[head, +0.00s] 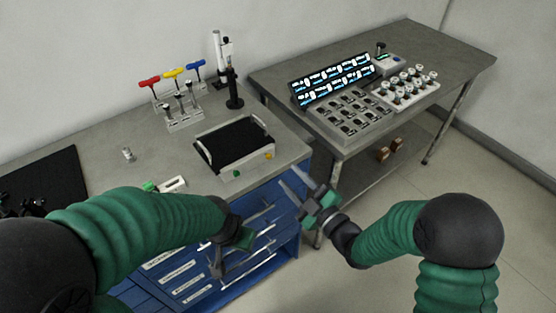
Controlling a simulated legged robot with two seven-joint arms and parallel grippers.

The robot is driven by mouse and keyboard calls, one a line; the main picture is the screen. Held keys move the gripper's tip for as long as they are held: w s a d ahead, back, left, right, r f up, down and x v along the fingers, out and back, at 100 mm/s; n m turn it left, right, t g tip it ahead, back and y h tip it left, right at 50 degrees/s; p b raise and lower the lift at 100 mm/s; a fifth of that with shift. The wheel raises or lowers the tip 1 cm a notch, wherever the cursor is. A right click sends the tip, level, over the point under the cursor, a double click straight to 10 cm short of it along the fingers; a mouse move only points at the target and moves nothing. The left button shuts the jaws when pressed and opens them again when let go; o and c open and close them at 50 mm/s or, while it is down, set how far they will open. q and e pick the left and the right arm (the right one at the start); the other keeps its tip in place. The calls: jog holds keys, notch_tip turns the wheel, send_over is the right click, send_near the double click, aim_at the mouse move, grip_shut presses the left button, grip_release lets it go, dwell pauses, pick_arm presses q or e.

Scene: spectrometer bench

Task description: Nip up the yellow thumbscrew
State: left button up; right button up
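A small yellow thumbscrew (268,156) sits on the front face of a grey box-like instrument (232,167) with a black top, near its right end. A green thumbscrew (236,174) is on the same face, further left. My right gripper (287,176) is open and empty, in front of the bench edge, to the right of and a little below the yellow thumbscrew in the picture. My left gripper (222,270) hangs in front of the blue drawers; its fingers blend with the drawer handles, so its opening is unclear.
Hex drivers with red, yellow and blue handles (172,73) stand in a rack behind. A microscope-like stand (232,95) is beside them. Blue drawers (175,280) lie under the bench (90,135). A second table (450,50) holds a screen and vial trays, across a gap.

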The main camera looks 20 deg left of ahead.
aim_at(270, 158)
jog(key=x, duration=0.8)
jog(key=shift+s+a+f, duration=0.1)
jog(key=shift+s+a, duration=0.15)
jog(key=shift+a, duration=0.15)
jog(key=shift+w, duration=0.15)
jog(key=shift+d, duration=0.45)
jog(key=shift+a, duration=0.4)
grip_shut()
